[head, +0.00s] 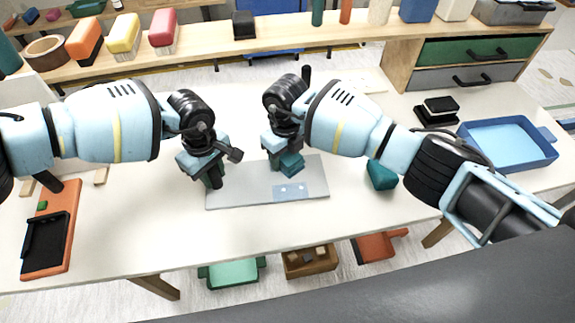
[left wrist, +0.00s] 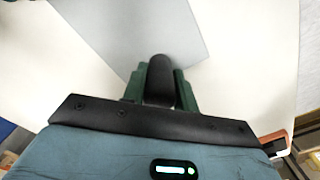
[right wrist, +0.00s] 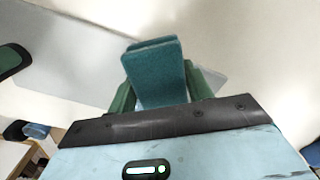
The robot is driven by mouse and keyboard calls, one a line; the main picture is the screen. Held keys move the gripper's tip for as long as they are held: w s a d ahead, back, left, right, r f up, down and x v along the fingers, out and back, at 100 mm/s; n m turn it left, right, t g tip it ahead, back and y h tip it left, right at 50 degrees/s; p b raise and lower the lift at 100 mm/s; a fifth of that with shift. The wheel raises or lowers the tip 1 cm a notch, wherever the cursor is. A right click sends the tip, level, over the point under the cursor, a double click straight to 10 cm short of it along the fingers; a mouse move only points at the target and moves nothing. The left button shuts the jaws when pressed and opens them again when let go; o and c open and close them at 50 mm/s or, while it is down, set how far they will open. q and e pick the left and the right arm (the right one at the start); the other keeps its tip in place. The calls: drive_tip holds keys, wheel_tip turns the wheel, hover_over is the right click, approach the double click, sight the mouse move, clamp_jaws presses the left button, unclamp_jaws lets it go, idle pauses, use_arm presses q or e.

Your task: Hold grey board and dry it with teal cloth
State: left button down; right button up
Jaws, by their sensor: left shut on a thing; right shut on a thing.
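The grey board (head: 240,192) lies flat on the white table; its surface also shows in the left wrist view (left wrist: 125,25). A light blue patch with small pale spots (head: 291,192) is near its front edge. My left gripper (head: 214,180) is at the board's left end, its green fingers shut on a black rounded part (left wrist: 160,82) that seems to be the board's handle. My right gripper (head: 289,168) is shut on the teal cloth (right wrist: 155,72), a folded block, over the board's far half. Whether the cloth touches the board is hard to tell.
A teal block-like object (head: 381,175) lies right of the board. A blue tray (head: 508,143) and black blocks (head: 437,110) stand at the right. The table front of the board is clear.

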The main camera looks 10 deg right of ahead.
sight(291, 197)
use_arm(q)
drive_tip(key=shift+s+f, duration=0.15)
drive_tip(key=shift+f, duration=0.1)
use_arm(e)
drive_tip(key=shift+w+f, duration=0.1)
drive_tip(key=shift+w, duration=0.75)
drive_tip(key=shift+s+d+f, duration=0.1)
drive_tip(key=shift+s, duration=1.25)
drive_tip(key=s, duration=0.6)
drive_tip(key=s+a, duration=0.1)
drive_tip(key=s, duration=0.2)
wheel_tip(291, 197, up, 8)
drive_tip(key=shift+s+r, duration=0.2)
drive_tip(key=shift+r, duration=0.05)
drive_tip(key=o, duration=0.6)
drive_tip(key=c, duration=0.5)
